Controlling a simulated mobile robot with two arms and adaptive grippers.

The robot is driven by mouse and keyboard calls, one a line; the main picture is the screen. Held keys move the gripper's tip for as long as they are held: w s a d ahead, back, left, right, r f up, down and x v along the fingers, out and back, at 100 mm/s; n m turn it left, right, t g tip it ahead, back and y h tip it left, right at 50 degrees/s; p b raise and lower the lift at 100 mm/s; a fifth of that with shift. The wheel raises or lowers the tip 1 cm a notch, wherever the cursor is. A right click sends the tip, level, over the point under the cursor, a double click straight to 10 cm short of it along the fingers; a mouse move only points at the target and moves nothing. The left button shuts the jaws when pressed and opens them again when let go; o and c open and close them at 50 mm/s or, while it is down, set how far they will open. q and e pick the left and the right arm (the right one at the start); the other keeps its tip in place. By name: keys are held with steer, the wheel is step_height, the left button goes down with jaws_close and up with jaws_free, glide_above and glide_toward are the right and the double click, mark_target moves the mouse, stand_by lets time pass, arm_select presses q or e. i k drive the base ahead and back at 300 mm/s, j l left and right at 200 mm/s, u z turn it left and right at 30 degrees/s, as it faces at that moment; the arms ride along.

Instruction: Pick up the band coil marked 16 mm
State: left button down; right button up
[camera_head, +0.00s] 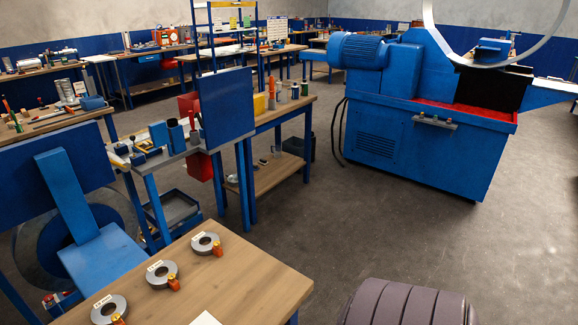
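Three grey ring-shaped band coils lie flat in a slanting row on the near wooden table: a far one (215,240), a middle one (172,270) and a near one (121,301). Each has a small white label and an orange-and-yellow piece at its right side. The label print is too small to read surely, so I cannot tell which coil is marked 16 mm. Neither of my grippers is in view.
The near wooden table (255,275) also bears a white sheet (205,319) at its front edge. A blue machine (430,145) stands at the back right. Cluttered workbenches (285,108) stand behind. Grey floor (400,235) is clear between table and machine.

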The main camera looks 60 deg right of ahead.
mark_target(208, 249)
steer(key=l+z, duration=0.1)
steer(key=z, duration=1.15)
steer(key=i+l+u, duration=0.15)
steer(key=l, duration=0.15)
steer(key=l+u, duration=0.1)
steer(key=l, duration=0.25)
